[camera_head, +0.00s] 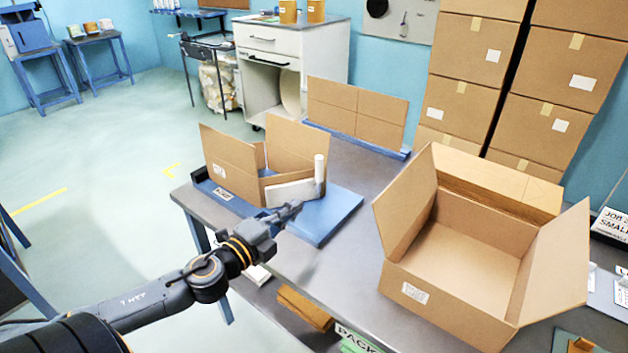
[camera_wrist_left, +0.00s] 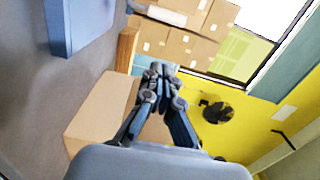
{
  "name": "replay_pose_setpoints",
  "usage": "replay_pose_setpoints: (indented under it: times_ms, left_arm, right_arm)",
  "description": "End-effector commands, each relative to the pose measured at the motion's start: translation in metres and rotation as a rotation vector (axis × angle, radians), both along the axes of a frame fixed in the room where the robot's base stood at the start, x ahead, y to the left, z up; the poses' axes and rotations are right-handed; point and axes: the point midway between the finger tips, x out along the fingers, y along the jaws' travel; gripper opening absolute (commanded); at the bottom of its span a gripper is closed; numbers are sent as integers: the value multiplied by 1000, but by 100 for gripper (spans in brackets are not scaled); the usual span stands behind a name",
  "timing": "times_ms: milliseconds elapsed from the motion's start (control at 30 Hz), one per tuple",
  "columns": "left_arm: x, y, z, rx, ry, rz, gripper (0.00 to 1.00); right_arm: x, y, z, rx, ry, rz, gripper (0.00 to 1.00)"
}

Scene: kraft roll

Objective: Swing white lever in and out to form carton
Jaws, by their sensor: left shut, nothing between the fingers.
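The white lever (camera_head: 290,192) is a flat white arm with an upright round white handle (camera_head: 319,172) at its right end. It lies along the front of a partly formed carton (camera_head: 228,170), whose brown panels stand upright on a blue base plate (camera_head: 335,212). My left gripper (camera_head: 297,206) is just in front of the lever near the handle, shut and empty. Contact with the lever cannot be told. In the left wrist view the gripper's closed fingers (camera_wrist_left: 157,72) show with nothing between them; the lever is not seen there. My right gripper is not in view.
A large open carton (camera_head: 470,250) stands on the grey table to the right. Flat cardboard (camera_head: 355,110) stands upright in a blue rack behind. Stacked boxes (camera_head: 470,70) fill the back right. The table between base plate and large carton is clear.

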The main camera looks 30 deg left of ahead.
Motion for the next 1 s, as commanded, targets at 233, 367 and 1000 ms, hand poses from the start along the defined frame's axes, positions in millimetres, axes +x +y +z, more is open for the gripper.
replay_pose_setpoints:
  times_ms: [233, 367, 1000]
  left_arm:
    - [35, -2, 4, 4, -5, 2, 0]
    - [54, -3, 4, 3, -5, 3, 0]
    - [120, 19, 1, 4, -1, 2, 0]
  right_arm:
    - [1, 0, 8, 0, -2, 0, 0]
    - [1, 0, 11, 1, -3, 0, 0]
    - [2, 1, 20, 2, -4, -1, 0]
